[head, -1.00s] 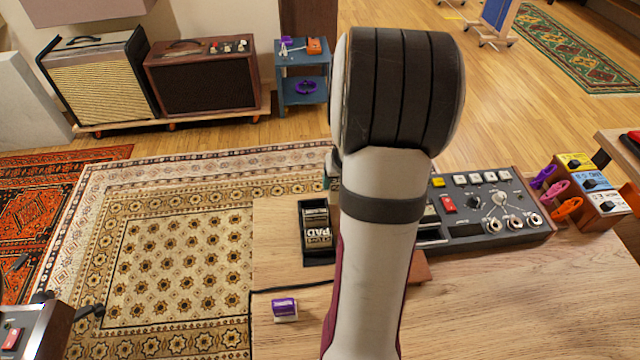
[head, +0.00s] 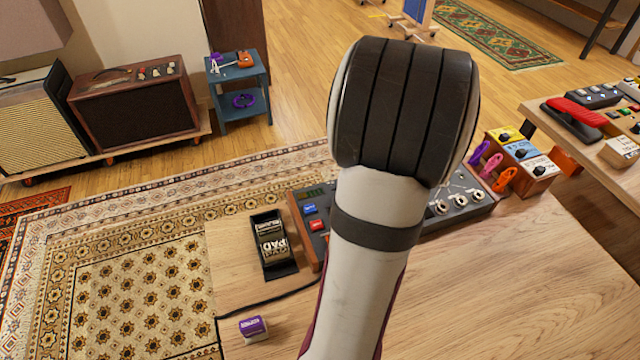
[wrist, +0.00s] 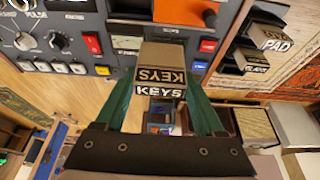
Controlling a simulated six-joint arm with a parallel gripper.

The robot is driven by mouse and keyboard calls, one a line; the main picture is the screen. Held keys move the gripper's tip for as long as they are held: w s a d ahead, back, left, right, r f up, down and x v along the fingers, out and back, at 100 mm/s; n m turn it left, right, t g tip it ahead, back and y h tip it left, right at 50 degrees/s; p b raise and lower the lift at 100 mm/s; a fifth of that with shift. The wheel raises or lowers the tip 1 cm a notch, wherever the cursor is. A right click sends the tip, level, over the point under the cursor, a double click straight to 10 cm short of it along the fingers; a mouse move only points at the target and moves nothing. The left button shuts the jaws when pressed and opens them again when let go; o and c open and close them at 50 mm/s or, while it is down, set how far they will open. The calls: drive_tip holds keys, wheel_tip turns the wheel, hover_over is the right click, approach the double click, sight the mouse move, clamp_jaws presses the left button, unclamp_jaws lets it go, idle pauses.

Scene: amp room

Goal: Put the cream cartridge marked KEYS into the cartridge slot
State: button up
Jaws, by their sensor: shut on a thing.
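In the wrist view my gripper (wrist: 162,72) has its green fingers shut on the sides of the cream cartridge marked KEYS (wrist: 160,58). Its KEYS lettering faces the camera. The cartridge is held in front of the console (wrist: 70,48), with its far end by a dark recessed area (wrist: 155,10) at the console's edge. I cannot tell whether that area is the slot or whether the cartridge touches it. In the head view my arm hides the gripper, the cartridge and the middle of the console (head: 318,228).
A black rack (head: 280,268) with a PAD cartridge (head: 271,245) stands left of the console. A purple-labelled block (head: 253,328) lies near the table's front left. Pedals with coloured clips (head: 520,160) stand right of the console. The table (head: 500,290) is clear at front right.

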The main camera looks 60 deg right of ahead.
drive_tip(key=s+d+f, duration=0.1)
drive_tip(key=s+f, duration=0.3)
drive_tip(key=s, duration=0.2)
drive_tip(key=shift+d+f, duration=0.2)
drive_tip(key=shift+f, duration=0.45)
idle(1.2)
drive_tip(key=shift+f, duration=0.75)
drive_tip(key=shift+f, duration=0.1)
drive_tip(key=shift+f, duration=0.5)
drive_tip(key=shift+f, duration=0.15)
idle(0.5)
